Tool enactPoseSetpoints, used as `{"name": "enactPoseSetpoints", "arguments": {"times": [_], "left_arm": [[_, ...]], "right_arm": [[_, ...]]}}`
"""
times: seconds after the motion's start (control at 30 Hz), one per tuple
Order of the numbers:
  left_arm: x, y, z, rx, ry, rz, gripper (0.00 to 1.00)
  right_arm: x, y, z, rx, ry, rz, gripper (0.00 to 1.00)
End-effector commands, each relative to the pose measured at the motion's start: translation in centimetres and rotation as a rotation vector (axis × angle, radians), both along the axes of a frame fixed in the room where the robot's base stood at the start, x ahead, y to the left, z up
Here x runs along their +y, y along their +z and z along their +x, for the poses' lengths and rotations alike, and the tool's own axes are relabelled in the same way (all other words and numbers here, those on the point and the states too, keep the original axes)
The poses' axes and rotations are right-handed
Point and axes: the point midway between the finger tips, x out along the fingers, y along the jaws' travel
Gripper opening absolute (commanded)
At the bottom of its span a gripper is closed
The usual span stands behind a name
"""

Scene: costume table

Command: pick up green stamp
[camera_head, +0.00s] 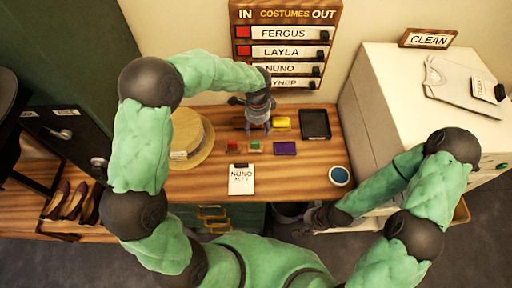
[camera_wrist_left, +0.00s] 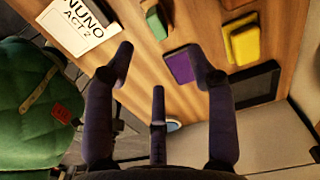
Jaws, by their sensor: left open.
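The small green stamp (camera_head: 254,146) lies on the wooden table between a red block and a purple pad. In the left wrist view the green stamp (camera_wrist_left: 155,20) shows near the top edge, partly cut off. My left gripper (camera_head: 258,120) is above the table, just behind the green stamp in the head view. In the left wrist view its fingers (camera_wrist_left: 160,60) are spread, with nothing between them. The green stamp is apart from the fingertips. My right gripper (camera_head: 318,216) is low near the table's front edge at right, small and dark; its jaws cannot be made out.
The red block (camera_head: 232,146), purple pad (camera_head: 285,148), yellow block (camera_head: 281,123) and black tray (camera_head: 315,124) lie close by. A NUNO card (camera_head: 242,180) lies in front, a straw hat (camera_head: 190,140) at left, a blue-topped round container (camera_head: 340,176) at right. A white cabinet (camera_head: 375,110) bounds the right.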

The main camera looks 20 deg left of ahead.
Motion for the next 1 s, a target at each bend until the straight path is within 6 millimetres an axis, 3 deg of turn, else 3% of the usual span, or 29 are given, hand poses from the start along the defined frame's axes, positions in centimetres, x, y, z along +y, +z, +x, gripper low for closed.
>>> {"name": "enactPoseSetpoints", "arguments": {"times": [0.2, 0.53, 0.8, 1.0], "left_arm": [[0.0, -3.3, -0.1, 0.004, -0.001, 0.001, 0.56], [0.3, -5.9, -0.3, 0.003, 0.001, 0.000, 0.56], [0.6, -9.5, -0.7, 0.004, 0.000, 0.000, 0.56], [0.5, -9.8, -0.6, 0.002, 0.000, -0.001, 0.56]], "right_arm": [[0.0, -0.4, 0.0, 0.000, 0.000, 0.000, 0.40], [0.0, -0.7, 0.0, 0.000, 0.000, 0.000, 0.40], [0.0, -1.3, 0.0, 0.000, 0.000, 0.000, 0.40], [0.0, -1.3, 0.0, 0.000, 0.000, 0.000, 0.40]]}}
